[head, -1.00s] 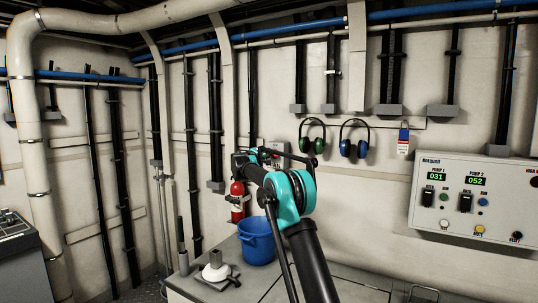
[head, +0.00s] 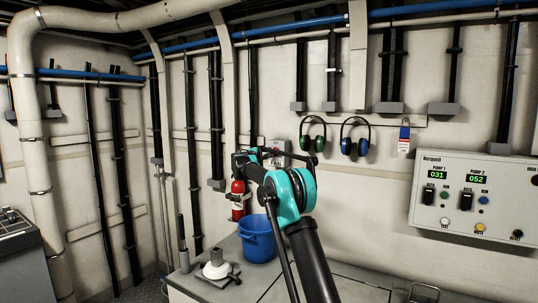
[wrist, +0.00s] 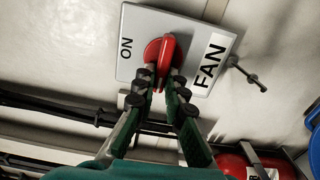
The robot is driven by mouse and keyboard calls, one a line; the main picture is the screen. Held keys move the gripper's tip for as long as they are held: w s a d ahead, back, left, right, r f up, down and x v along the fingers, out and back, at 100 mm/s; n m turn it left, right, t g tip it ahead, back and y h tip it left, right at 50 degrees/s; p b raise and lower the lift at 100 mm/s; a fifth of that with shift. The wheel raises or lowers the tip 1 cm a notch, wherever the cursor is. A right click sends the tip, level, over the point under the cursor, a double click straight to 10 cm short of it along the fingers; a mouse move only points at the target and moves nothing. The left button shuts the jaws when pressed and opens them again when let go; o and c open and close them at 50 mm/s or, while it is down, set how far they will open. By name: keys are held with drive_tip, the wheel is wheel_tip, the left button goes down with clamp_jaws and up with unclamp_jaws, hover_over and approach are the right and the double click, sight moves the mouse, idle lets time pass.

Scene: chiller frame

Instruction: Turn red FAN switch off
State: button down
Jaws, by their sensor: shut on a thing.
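The red FAN switch (wrist: 166,50) is a rotary knob on a light grey plate (wrist: 190,30) on the wall. In the wrist view, the plate reads "ON" to the left of the knob and "FAN" to the right. My gripper (wrist: 163,76) reaches up from below in that view, with its two dark fingers closed on either side of the red handle. The fingers hide the handle's lower part. In the head view, the switch box (head: 280,146) shows partly behind my arm, and the fingertips cannot be made out clearly.
A red extinguisher (head: 238,196) hangs below the switch. A blue bucket (head: 256,243) stands on the counter below. Green ear muffs (head: 319,144) and blue ear muffs (head: 346,147) hang to the right. A pump panel (head: 465,220) is on the right wall.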

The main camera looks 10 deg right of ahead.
drive_tip(key=shift+a, duration=0.1)
drive_tip(key=c, duration=1.6)
unclamp_jaws()
drive_tip(key=v, duration=1.2)
